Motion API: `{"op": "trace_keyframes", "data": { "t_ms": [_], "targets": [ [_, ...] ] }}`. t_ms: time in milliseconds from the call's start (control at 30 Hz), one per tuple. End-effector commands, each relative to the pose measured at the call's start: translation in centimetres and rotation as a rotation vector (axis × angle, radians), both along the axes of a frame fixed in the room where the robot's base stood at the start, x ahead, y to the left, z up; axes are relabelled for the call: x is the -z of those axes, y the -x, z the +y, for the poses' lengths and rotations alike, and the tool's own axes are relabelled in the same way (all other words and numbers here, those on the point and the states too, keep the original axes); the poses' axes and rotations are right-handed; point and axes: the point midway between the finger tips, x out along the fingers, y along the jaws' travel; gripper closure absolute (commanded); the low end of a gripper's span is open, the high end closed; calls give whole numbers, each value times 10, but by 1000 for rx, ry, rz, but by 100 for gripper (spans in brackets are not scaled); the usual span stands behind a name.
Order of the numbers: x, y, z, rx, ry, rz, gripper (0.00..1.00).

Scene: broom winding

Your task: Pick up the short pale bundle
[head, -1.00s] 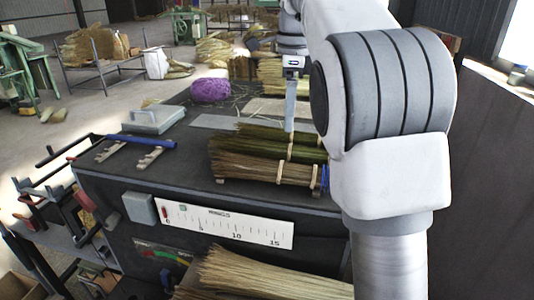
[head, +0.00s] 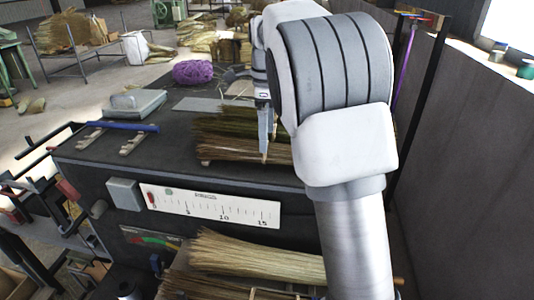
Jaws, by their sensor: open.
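A pale tan bundle (head: 232,152) lies lengthwise at the front of a small group on the dark bench top. Darker green bundles (head: 225,125) lie just behind it. Their right ends are hidden behind my arm. My gripper (head: 265,150) points down over the right part of the group, seen edge-on. Its tip overlaps the pale bundle in the picture; I cannot tell whether it touches. The jaws are open and nothing shows between them. Another pale bundle (head: 255,255), longer looking, lies on the shelf below the bench top.
A grey scale box (head: 137,103), a blue-handled tool (head: 125,127) and purple twine (head: 192,72) are on the bench. A ruler plate (head: 210,206) is on its front. A dark wall (head: 465,150) stands at right.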

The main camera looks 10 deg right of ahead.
Motion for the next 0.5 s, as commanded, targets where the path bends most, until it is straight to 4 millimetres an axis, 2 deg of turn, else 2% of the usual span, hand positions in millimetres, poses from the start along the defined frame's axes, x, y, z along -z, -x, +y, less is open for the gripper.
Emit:
{"op": "trace_keyframes", "data": {
  "t_ms": [167, 400, 500],
  "targets": [
    [13, 1, 0, 0, -1, 3, 0],
    [48, 1, 0, 0, -1, 3, 0],
    [54, 1, 0, 0, -1, 1, 0]
  ]
}}
